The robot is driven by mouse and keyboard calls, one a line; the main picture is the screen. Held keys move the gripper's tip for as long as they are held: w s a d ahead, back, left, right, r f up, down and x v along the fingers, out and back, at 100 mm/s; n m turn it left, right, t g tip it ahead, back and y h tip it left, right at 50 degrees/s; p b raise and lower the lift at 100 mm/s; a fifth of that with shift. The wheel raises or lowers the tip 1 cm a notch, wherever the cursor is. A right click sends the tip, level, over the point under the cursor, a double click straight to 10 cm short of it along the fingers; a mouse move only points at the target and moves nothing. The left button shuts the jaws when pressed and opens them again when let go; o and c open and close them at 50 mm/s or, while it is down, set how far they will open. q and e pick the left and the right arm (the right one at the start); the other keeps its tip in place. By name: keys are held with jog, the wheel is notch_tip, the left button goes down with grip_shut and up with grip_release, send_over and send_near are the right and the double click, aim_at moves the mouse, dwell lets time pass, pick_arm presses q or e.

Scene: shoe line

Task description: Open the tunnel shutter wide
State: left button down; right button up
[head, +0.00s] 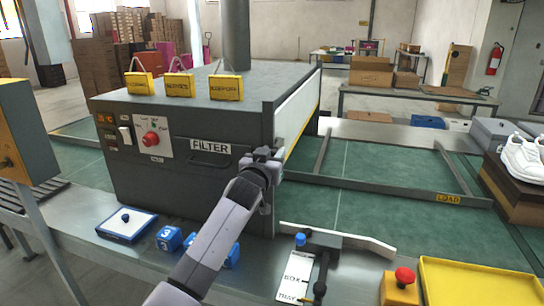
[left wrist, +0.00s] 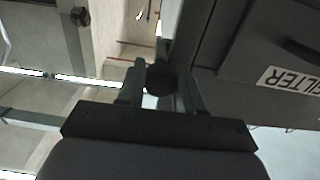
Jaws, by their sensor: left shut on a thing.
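The tunnel is a dark grey box (head: 190,130) with a FILTER drawer on its front. The tunnel shutter (head: 298,108) is a white panel with a yellow lower edge on the box's right side, seen at a steep slant. Its near lower part is hidden by my gripper. My left gripper (head: 268,157) is at the box's near right corner. In the left wrist view its two fingers (left wrist: 159,88) are shut on a dark round knob (left wrist: 160,79). What the knob is fixed to is hard to see. My right gripper is not in view.
A green belt (head: 365,190) runs right of the tunnel, with a LOAD bar (head: 448,198) across it. A box tray fixture (head: 297,275), a red button (head: 404,277) and a yellow tray (head: 480,283) stand in front. White shoes (head: 523,158) sit at right.

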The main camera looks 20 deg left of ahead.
pick_arm(q)
jog(key=shift+r, duration=0.15)
jog(key=c, duration=0.8)
grip_release()
jog(key=shift+o, duration=0.2)
jog(key=s, duration=0.7)
jog(key=shift+a, duration=0.15)
jog(key=shift+s, duration=0.1)
